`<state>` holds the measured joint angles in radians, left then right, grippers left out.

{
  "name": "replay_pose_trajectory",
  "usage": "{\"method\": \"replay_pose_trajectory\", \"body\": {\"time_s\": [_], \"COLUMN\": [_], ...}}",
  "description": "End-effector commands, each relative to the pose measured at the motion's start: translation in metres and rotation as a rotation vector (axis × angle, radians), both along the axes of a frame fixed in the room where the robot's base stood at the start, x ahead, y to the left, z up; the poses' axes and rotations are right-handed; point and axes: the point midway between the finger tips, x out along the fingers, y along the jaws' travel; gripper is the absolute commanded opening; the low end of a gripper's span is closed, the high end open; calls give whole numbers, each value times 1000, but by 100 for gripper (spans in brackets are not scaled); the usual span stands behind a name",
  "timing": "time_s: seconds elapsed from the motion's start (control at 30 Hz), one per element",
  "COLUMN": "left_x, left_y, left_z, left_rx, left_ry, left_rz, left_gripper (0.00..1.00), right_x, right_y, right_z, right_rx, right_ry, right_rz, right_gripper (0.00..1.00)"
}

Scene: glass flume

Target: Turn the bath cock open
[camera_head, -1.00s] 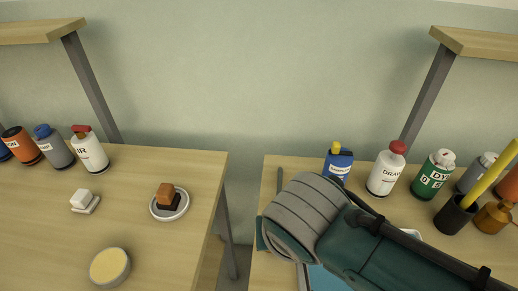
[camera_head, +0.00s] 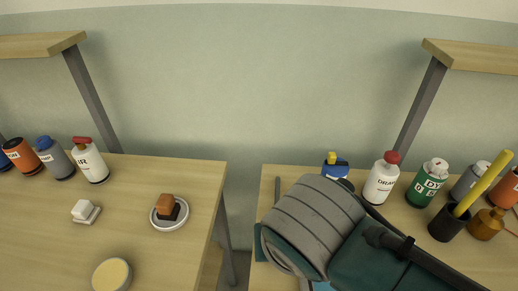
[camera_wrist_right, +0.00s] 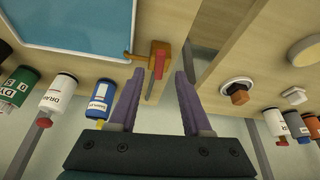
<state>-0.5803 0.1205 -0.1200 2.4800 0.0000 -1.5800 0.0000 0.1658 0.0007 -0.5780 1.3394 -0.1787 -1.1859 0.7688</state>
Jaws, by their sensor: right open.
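The bath (camera_wrist_right: 70,22) is a blue, pale-rimmed tray at the top left of the right wrist view. Its brass cock (camera_wrist_right: 158,48) juts from the rim's corner, with a red handle (camera_wrist_right: 159,67) pointing toward my gripper. My right gripper (camera_wrist_right: 160,74) is open, with its two purple fingers either side of the handle in the picture; I cannot tell whether they touch it or how deep they reach. In the head view my right arm covers the cock and nearly all of the bath. My left gripper is not in view.
On the right bench (camera_head: 268,185) stand a blue bottle (camera_head: 338,170), a white red-capped bottle (camera_head: 382,178), a green bottle (camera_head: 428,184) and a dark pot (camera_head: 447,222). A gap separates it from the left bench (camera_head: 130,215), which holds a dish (camera_head: 157,221) with a brown block.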

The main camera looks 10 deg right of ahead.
Motion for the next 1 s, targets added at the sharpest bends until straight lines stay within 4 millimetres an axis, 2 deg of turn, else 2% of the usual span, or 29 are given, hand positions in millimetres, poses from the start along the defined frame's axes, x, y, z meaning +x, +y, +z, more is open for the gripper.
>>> {"method": "replay_pose_trajectory", "body": {"time_s": [0.03,0.1,0.33,0.87,1.0], "left_x": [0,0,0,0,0], "left_y": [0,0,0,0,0], "left_z": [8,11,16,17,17], "left_rx": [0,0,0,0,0], "left_ry": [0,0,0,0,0], "left_rz": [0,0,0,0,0], "left_gripper": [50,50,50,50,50], "right_x": [-4,-8,-19,-21,-32], "right_y": [0,2,3,3,-2], "right_z": [14,24,48,52,53], "right_rx": [2,2,1,0,14], "right_ry": [-1,-2,-1,0,17], "right_rz": [-1,-1,-1,0,12], "right_gripper": [49,49,49,49,49]}}
